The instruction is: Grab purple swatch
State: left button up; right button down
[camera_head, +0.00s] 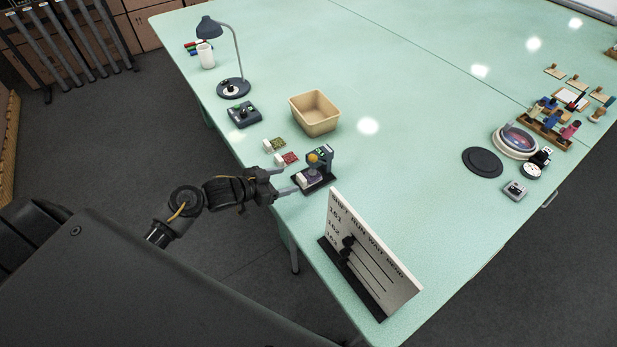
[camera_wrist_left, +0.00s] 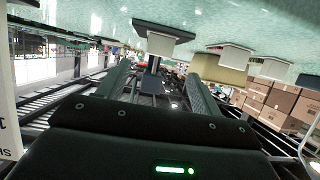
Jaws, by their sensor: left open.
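The purple swatch (camera_head: 314,174) lies on a small dark stand with an orange knob (camera_head: 313,158), near the table's left edge in the head view. Its white tab (camera_head: 301,180) points toward my left gripper (camera_head: 290,180). My left gripper is open and empty, its two fingers level with the tab and just short of it. In the left wrist view, which is upside down, a white tab (camera_wrist_left: 161,43) on a dark base stands ahead of my open fingers (camera_wrist_left: 160,75), roughly centred between them. The purple part is hidden there. My right gripper is not in view.
A red swatch (camera_head: 290,158) and a green swatch (camera_head: 278,144), both with white tabs, lie just behind the stand. A tan bin (camera_head: 313,113) is farther back. A white lettered board (camera_head: 365,260) stands upright in front. The table's middle is clear.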

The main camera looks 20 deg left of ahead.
aim_at(302, 177)
pick_arm(q)
jog(key=shift+x, duration=0.95)
jog(key=shift+w+d+f+p, duration=0.1)
jog(key=shift+w+d+p, duration=0.15)
jog(key=shift+w+p, duration=0.05)
jog(key=p+x, duration=0.1)
jog(key=x, duration=0.3)
jog(key=shift+d+f, duration=0.1)
jog(key=shift+f, duration=0.2)
jog(key=shift+c, duration=0.2)
jog(key=shift+c, duration=1.1)
jog(key=c, duration=0.8)
jog(key=shift+r, duration=0.15)
